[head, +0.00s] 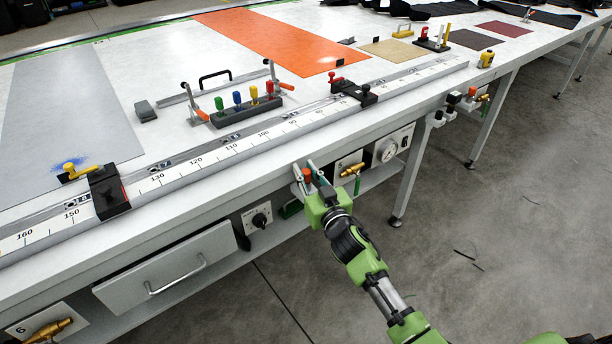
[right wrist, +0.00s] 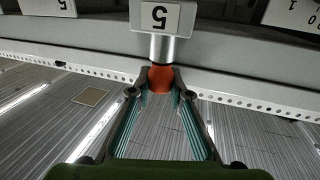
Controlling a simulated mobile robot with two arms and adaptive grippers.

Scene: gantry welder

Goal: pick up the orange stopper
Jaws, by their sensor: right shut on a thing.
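The orange stopper (right wrist: 161,78) sits at the end of a short silver cylinder (right wrist: 162,47) beside a plate marked 5 (right wrist: 160,16) in the right wrist view. My right gripper (right wrist: 161,90) is shut on the stopper, with one finger on each side of it. In the head view the stopper (head: 307,174) shows as a small orange spot between the fingers of my right gripper (head: 311,173), just below the table's front edge. The stopper still touches the cylinder or lies right against it; I cannot tell which. My left gripper is not in view.
The table's front ruler rail (head: 250,138) runs above the gripper. A gauge panel (head: 388,148) and a brass valve (head: 351,170) are close on the right. A knob box (head: 258,217) and a drawer (head: 165,270) are on the left. The floor (head: 500,230) at right is mostly clear.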

